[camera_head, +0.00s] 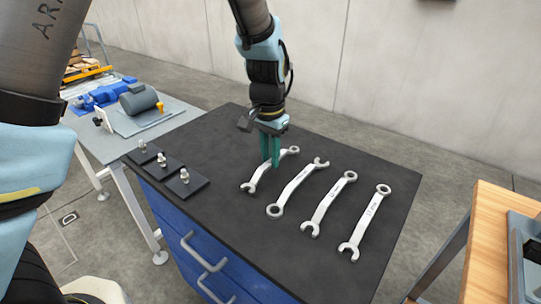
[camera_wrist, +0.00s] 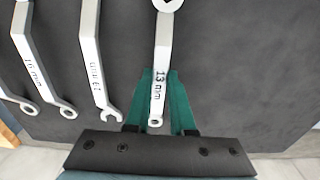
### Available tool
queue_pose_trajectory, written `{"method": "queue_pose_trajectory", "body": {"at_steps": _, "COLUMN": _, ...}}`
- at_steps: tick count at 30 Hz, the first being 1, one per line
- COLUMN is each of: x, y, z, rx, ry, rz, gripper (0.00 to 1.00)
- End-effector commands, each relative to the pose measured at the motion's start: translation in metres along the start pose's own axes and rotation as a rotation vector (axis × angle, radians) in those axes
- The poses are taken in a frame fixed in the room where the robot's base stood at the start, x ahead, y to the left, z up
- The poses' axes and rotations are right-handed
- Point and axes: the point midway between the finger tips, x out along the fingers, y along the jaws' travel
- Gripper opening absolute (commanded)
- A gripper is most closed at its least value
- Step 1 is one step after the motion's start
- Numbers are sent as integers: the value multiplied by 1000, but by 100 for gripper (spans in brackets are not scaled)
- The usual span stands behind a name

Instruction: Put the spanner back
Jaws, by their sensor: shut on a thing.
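Several silver spanners are in a row on the black top of a blue drawer cabinet. My gripper (camera_head: 271,163), with green fingers, points down at the leftmost spanner (camera_head: 253,184) and is shut on its shaft. In the wrist view this spanner (camera_wrist: 162,55) reads 13 mm and runs between the fingers (camera_wrist: 160,78), its small ring end towards the palm. It is at or just above the top; I cannot tell if it touches. To its right in the head view lie a second (camera_head: 297,189), a third (camera_head: 328,204) and the rightmost spanner (camera_head: 365,222).
Black plates with small upright bolts (camera_head: 162,160) stand along the left edge of the black top (camera_head: 225,135). A grey table (camera_head: 180,112) with a blue vice (camera_head: 100,96) is beyond, at left. A wooden bench (camera_head: 490,235) stands at right. The rear of the black top is clear.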

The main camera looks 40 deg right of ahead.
Motion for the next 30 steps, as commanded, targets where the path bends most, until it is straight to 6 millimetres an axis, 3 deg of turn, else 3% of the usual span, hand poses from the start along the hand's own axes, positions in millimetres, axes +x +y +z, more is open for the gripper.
{"method": "queue_pose_trajectory", "body": {"at_steps": 13, "x": 10, "y": 0, "z": 0, "rx": 0, "ry": 1, "rz": 0, "gripper": 0}}
{"method": "queue_pose_trajectory", "body": {"at_steps": 14, "x": 9, "y": 0, "z": 0, "rx": 0, "ry": 1, "rz": 0, "gripper": 24}}
{"method": "queue_pose_trajectory", "body": {"at_steps": 21, "x": 8, "y": 0, "z": 0, "rx": 0, "ry": 1, "rz": 0, "gripper": 51}}
{"method": "queue_pose_trajectory", "body": {"at_steps": 30, "x": 5, "y": 0, "z": 0, "rx": 0, "ry": 1, "rz": 0, "gripper": 52}}
